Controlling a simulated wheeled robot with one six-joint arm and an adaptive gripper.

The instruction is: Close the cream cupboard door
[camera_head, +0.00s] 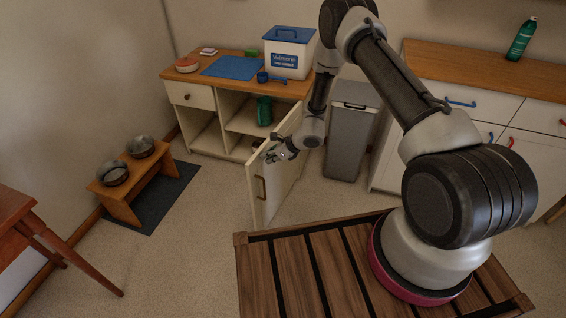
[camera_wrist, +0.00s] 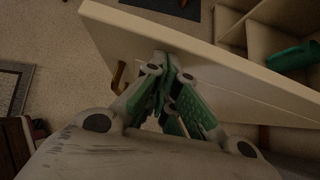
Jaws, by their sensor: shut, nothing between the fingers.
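The cream cupboard door (camera_head: 284,187) stands wide open, swung out from the low cabinet (camera_head: 192,96) toward me. Its brass handle (camera_head: 260,188) is on the face turned to me, near the free edge. In the wrist view the door (camera_wrist: 245,88) crosses the picture, with the handle (camera_wrist: 119,76) left of the fingers. My gripper (camera_head: 270,157) is shut and empty, by the door's upper part on the handle side. In the wrist view my gripper (camera_wrist: 163,62) has its fingertips at or very near the top of that face; I cannot tell if they touch.
A green jug (camera_head: 264,110) stands inside the open cabinet. A grey bin (camera_head: 350,130) stands right of the door. A blue-lidded white box (camera_head: 290,52) is on the cabinet top. A bowl stand (camera_head: 135,182) is at left. Floor between stand and door is clear.

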